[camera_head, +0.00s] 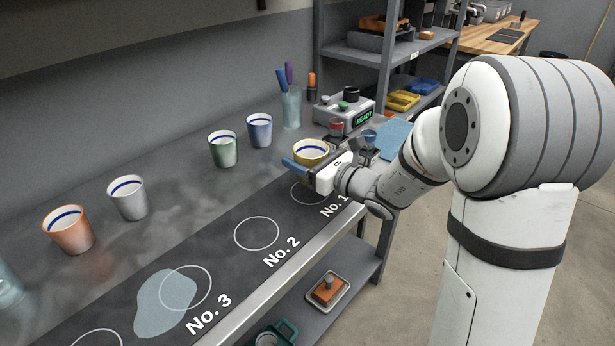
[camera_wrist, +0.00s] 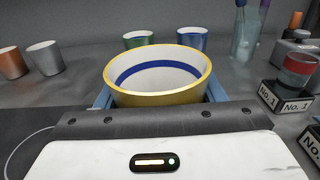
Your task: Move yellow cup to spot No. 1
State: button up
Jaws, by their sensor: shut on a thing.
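The yellow cup (camera_head: 311,152) is upright, with a white inside and a blue band. My gripper (camera_head: 302,165) is shut on it, one blue finger showing on its left side in the head view. In the wrist view the cup (camera_wrist: 160,76) fills the middle, between my blue fingers (camera_wrist: 160,98). The cup is over or just behind the No. 1 circle (camera_head: 308,192), whose far part is hidden by my gripper. I cannot tell whether the cup touches the counter. The label No. 1 (camera_head: 334,206) is at the front edge.
Green (camera_head: 223,149), blue (camera_head: 259,130), grey (camera_head: 128,198) and orange (camera_head: 68,230) cups stand along the back. Circles No. 2 (camera_head: 257,234) and No. 3 (camera_head: 186,288) are empty of cups; a pale blue patch (camera_head: 160,305) overlaps No. 3. A device reading READY (camera_head: 345,112) stands behind right.

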jog(key=shift+s+a+f+b, duration=0.1)
jog(key=shift+f+b, duration=0.35)
jog(key=shift+f, duration=1.35)
jog(key=shift+f, duration=0.25)
jog(key=o, duration=1.1)
jog(key=shift+r, duration=0.2)
jog(key=shift+s+d, duration=0.15)
jog(key=shift+d, duration=0.1)
jog(key=p+v, duration=0.1)
jog(key=v, duration=1)
jog(key=shift+s+d, duration=0.15)
jog(key=shift+d, duration=0.05)
